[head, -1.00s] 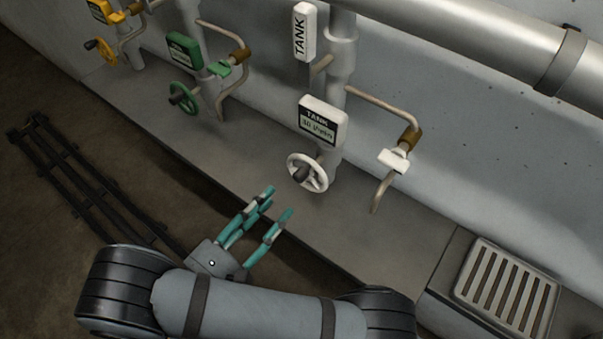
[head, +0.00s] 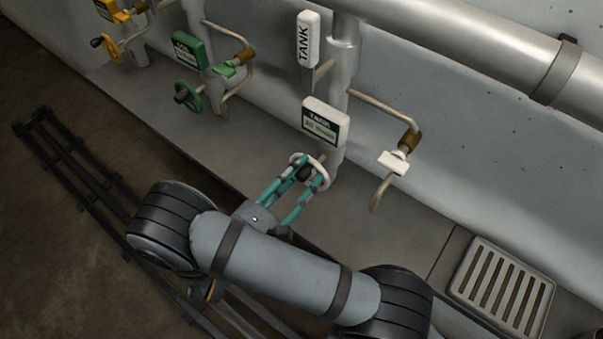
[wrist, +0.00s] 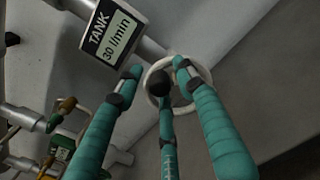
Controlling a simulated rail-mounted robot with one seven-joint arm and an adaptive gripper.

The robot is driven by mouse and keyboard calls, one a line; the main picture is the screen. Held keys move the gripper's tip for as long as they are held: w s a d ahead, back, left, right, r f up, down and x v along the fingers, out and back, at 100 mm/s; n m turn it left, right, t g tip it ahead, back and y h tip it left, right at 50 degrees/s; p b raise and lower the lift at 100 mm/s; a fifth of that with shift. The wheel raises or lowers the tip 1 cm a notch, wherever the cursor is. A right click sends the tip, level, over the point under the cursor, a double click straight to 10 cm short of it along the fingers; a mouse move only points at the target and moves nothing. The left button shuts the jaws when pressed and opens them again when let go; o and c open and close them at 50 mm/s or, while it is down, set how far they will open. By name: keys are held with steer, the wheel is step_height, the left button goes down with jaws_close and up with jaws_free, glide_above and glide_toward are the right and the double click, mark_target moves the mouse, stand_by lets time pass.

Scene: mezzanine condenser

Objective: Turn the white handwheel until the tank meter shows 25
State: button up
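The white handwheel (head: 315,162) sits on the pipe below the white tank meter (head: 321,121). In the wrist view the wheel (wrist: 207,75) has a dark hub (wrist: 158,83), and the meter (wrist: 112,35) reads 30 l/min. My gripper (head: 303,178) has teal fingers and is at the wheel's front. In the wrist view the fingers of my gripper (wrist: 158,78) are spread, with the hub showing between their tips. One finger lies to the left, two overlap the wheel. I cannot tell whether any finger touches it. The fingers hide part of the rim.
A green handwheel (head: 188,97) with its meter (head: 189,50) and a yellow handwheel (head: 106,47) stand to the left. A bent pipe with a white lever (head: 393,162) is right of the tank meter. A slatted grate (head: 503,288) lies at the lower right.

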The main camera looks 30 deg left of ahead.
steer(key=shift+c, duration=1.3)
jaws_close()
steer(key=shift+d+f+m+b, duration=0.2)
steer(key=shift+m+b, duration=0.1)
steer(key=shift+m, duration=0.25)
steer(key=shift+d+f+m+b, duration=0.1)
steer(key=shift+d+m+b, duration=0.15)
steer(key=shift+m, duration=0.3)
steer(key=shift+s+d+m, duration=0.1)
steer(key=shift+d+m, duration=0.1)
steer(key=shift+m, duration=0.6)
steer(key=shift+r, duration=0.1)
steer(key=shift+o, duration=1.7)
jaws_free()
